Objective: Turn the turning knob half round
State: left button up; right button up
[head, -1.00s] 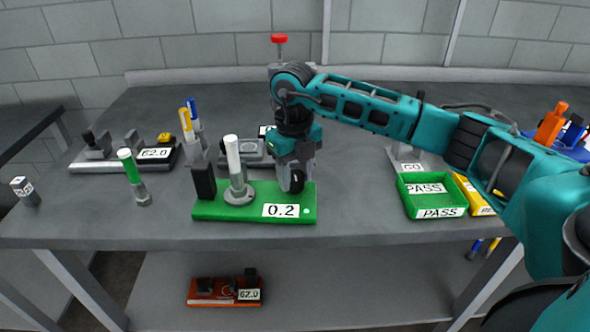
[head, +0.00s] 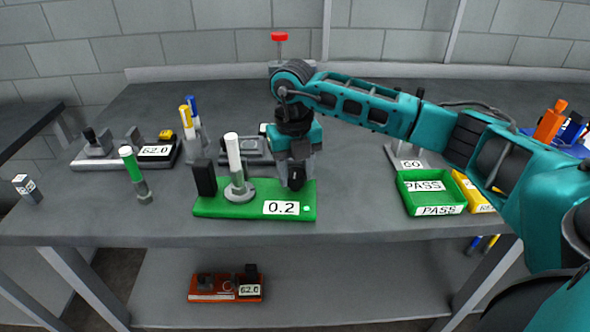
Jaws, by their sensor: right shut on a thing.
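A green block (head: 235,209) labelled 0.2 stands near the front edge of the table. It carries a black upright block (head: 204,178), a white-topped pin in a grey flanged holder (head: 238,190) and, at its right end, a black knob (head: 297,183). My right gripper (head: 296,176) comes down from above and is shut on the black knob, hiding much of it. My left gripper is not in view.
A green PASS tray (head: 404,205) and a yellow tray (head: 471,190) stand to the right. A green-topped pen in a holder (head: 144,193) and another unit labelled 62.0 (head: 92,164) are to the left. A red-based unit (head: 205,296) lies on the lower shelf.

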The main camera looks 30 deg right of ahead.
aim_at(294, 173)
jog(key=o, duration=1.1)
jog(key=shift+c, duration=0.2)
notch_tip(294, 173, up, 13)
jog(key=shift+a, duration=0.15)
